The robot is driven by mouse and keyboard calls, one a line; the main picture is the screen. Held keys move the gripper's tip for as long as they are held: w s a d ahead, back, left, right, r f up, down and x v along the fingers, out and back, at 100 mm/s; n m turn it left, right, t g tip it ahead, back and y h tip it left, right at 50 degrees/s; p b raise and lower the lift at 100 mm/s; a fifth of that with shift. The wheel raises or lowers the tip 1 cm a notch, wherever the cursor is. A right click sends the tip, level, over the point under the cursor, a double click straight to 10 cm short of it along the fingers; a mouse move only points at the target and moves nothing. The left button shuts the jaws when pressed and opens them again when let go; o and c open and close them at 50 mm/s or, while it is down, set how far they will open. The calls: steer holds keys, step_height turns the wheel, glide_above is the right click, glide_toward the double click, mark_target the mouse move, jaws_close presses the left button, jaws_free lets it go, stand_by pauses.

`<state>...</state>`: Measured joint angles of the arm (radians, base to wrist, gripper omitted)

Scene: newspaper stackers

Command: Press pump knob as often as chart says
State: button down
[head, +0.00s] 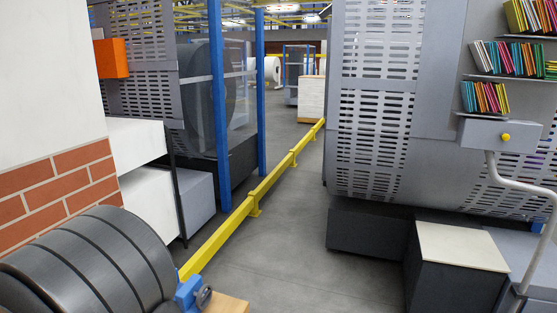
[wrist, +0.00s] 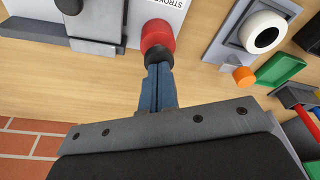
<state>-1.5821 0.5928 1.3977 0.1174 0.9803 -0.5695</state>
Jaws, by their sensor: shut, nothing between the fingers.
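A red round knob (wrist: 158,34) with a dark round part on its near side shows at the top middle of the wrist view. I take it for the pump knob. My gripper (wrist: 158,70) has its blue fingers shut together with nothing between them. The fingertips are right at the dark part of the knob; I cannot tell whether they touch it. A white card (wrist: 174,8) with partly cut-off lettering lies behind the knob. I cannot read a number on it.
A grey metal block (wrist: 95,28) is left. The head view shows a yellow rail (head: 240,213) and open floor.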

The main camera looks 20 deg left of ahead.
steer(key=shift+f, duration=0.6)
steer(key=shift+r, duration=3.3)
steer(key=shift+f, duration=2.7)
step_height(320, 180, up, 8)
steer(key=shift+f, duration=3.3)
steer(key=shift+f, duration=0.1)
